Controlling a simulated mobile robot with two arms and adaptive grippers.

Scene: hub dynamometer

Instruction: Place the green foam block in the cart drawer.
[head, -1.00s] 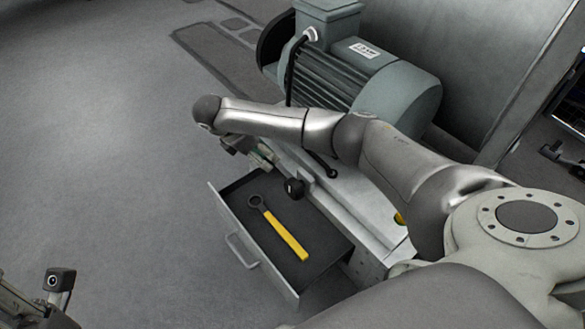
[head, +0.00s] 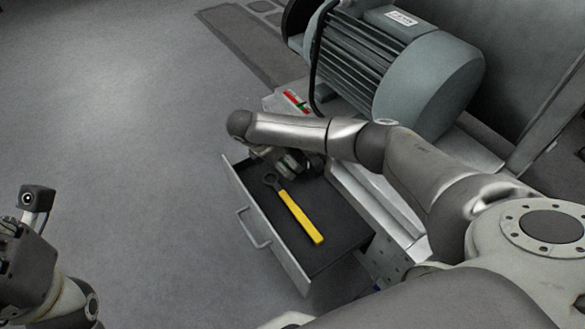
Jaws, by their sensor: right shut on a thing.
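The cart drawer (head: 340,240) is pulled open, with a dark lining and a silver front. A yellow-handled wrench (head: 300,217) lies in it. My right gripper (head: 284,163) is over the drawer's far end, partly hidden under my own arm. It is shut on the green foam block (head: 289,161), of which only a small green patch shows. Whether the block touches the drawer floor is hard to tell. My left gripper (head: 18,238) is at the left edge, away from the drawer; its fingers are not clear.
A grey-green motor (head: 400,65) stands on the cart behind the drawer. The drawer's near half is free beside the wrench. Open floor lies to the left.

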